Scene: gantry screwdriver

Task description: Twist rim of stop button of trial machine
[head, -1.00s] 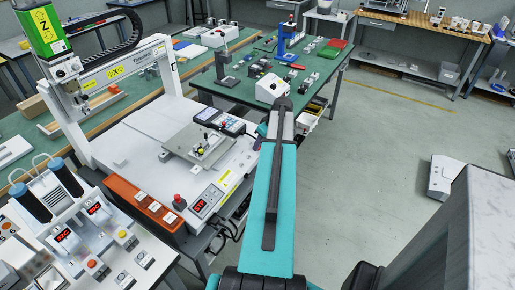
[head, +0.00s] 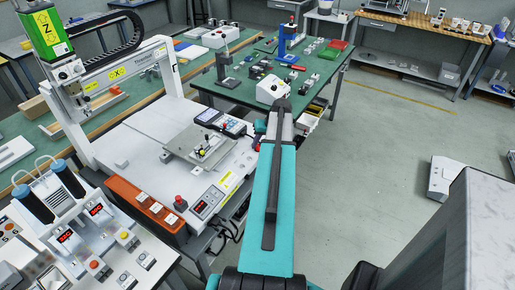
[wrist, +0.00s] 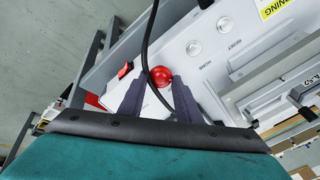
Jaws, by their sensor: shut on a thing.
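In the wrist view, the red round stop button (wrist: 160,76) stands on a white panel (wrist: 205,80). My gripper (wrist: 155,90) has its two dark fingers on either side of the button, shut on it at its near side. The panel also carries two pale round buttons (wrist: 194,48) and a red rocker switch (wrist: 125,69). In the head view, my teal arm reaches away from me, and my gripper and this button are hidden behind it.
A black cable (wrist: 147,50) crosses close beside the button and passes between my fingers. The gantry machine (head: 150,137) stands left of my arm, with another red button (head: 180,203) at its front. A green table (head: 235,97) stands ahead.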

